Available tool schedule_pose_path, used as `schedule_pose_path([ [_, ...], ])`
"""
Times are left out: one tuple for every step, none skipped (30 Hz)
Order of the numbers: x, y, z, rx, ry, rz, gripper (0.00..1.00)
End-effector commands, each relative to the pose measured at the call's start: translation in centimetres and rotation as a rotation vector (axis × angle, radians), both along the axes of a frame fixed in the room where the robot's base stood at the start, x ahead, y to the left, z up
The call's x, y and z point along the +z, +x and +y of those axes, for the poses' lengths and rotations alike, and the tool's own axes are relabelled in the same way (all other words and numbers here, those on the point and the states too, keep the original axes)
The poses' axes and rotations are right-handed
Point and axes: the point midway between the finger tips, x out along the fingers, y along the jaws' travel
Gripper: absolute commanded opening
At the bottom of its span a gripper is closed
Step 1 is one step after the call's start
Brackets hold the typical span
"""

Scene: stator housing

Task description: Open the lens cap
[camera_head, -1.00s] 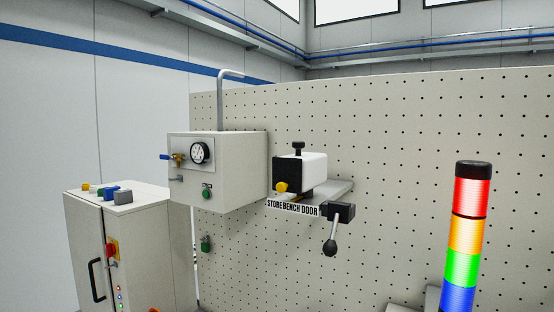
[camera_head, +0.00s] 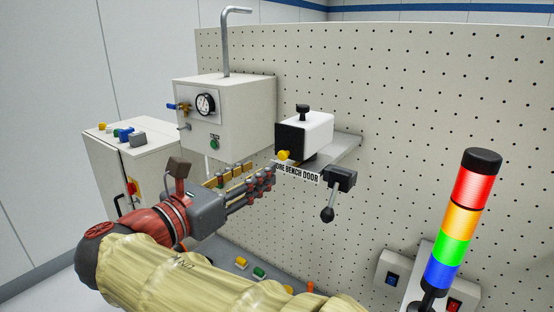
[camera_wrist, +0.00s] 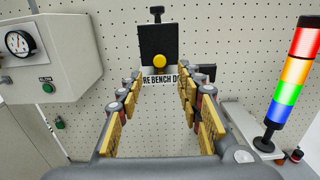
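The lens cap appears to be the black square front (camera_head: 289,138) of a white box-shaped device (camera_head: 317,132); it carries a yellow knob (camera_head: 284,155) low on its face. A black knob (camera_head: 303,111) stands on top. The black front faces me in the wrist view (camera_wrist: 159,42) and looks shut over the device. My gripper (camera_head: 268,175) is just left of and below the device, pointing toward it. In the wrist view its two fingers (camera_wrist: 160,92) are spread apart with nothing between them, and the yellow knob shows beyond the tips.
The device sits on a grey shelf (camera_head: 345,148) labelled "BENCH DOOR", with a black clamp and lever (camera_head: 328,213) at its right. A white gauge box (camera_head: 240,120) stands left. A coloured light tower (camera_head: 465,220) stands right. Pegboard is behind.

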Motion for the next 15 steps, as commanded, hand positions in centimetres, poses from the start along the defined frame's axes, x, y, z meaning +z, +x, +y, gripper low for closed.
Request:
schedule_pose_path([
  [0.0,0.1,-0.1,-0.001,-0.010,0.009,0.36],
  [0.0,0.3,-0.3,-0.001,-0.013,0.011,0.36],
  [0.0,0.5,-0.5,-0.002,-0.014,0.013,0.36],
  [0.0,0.8,-0.7,-0.002,-0.015,0.013,0.36],
  [0.0,1.1,-0.9,-0.002,-0.014,0.013,0.36],
  [0.1,1.5,-1.3,-0.003,-0.014,0.013,0.36],
  [0.1,1.9,-1.6,-0.004,-0.014,0.013,0.36],
  [0.1,2.3,-1.9,-0.003,-0.014,0.013,0.36],
  [0.1,2.8,-2.3,-0.003,-0.013,0.014,0.36],
  [0.1,3.1,-2.6,-0.004,-0.013,0.014,0.36],
  [0.1,3.5,-2.9,-0.003,-0.012,0.013,0.36],
  [0.1,4.0,-3.3,-0.003,-0.012,0.013,0.36],
  [0.1,4.3,-3.6,-0.003,-0.012,0.014,0.36],
  [0.1,4.6,-3.8,-0.002,-0.012,0.014,0.36],
  [0.1,5.0,-4.0,-0.002,-0.012,0.014,0.36],
])
